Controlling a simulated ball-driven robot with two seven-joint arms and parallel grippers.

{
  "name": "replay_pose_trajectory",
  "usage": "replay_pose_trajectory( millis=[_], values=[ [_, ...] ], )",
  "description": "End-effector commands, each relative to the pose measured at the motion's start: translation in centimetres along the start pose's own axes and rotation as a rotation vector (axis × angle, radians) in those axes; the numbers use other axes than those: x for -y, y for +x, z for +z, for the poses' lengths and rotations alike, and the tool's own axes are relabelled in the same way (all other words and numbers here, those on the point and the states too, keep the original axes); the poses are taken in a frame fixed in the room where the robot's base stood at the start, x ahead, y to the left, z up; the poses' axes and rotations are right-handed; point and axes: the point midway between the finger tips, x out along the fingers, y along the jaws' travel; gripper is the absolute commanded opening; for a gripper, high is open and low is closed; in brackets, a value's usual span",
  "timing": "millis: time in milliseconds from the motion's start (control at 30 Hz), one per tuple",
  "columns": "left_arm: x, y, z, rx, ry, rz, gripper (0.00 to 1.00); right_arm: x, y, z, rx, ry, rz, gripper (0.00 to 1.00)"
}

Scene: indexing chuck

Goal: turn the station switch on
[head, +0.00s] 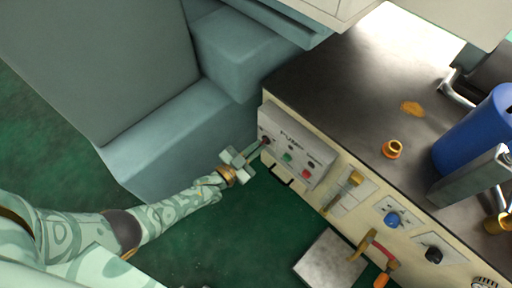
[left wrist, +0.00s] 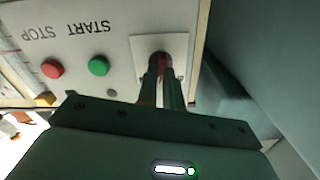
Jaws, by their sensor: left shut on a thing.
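The control box (head: 296,146) stands at the left end of the bench front. The station switch (head: 266,139) seems to be the dark red-tipped part at its left end. In the left wrist view the switch (left wrist: 160,46) sits on a square white plate, with a little red showing between the fingers. My left gripper (head: 258,147) reaches the box from the left and is shut on the switch. Its fingers (left wrist: 164,82) cover most of the switch, so its position cannot be told. My right gripper is not in view.
A green button (left wrist: 98,65) and a red button (left wrist: 52,68), labelled START and STOP, are beside the switch. A brass-topped lever (head: 355,178), a blue knob (head: 392,219) and a black knob (head: 433,255) line the bench front.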

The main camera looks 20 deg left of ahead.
Motion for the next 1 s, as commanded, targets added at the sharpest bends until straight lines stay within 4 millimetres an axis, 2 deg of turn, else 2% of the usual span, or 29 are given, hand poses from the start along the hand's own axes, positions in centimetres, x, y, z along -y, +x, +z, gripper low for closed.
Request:
replay_pose_trajectory(
  millis=[400, 1000],
  values=[
    [-0.1, -0.2, 0.3, 0.006, 0.219, 0.001, 0.0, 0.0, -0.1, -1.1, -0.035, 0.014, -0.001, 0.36],
    [-0.1, -0.2, 0.3, 0.008, 0.263, 0.003, 0.0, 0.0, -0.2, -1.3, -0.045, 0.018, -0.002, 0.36]
  ],
)
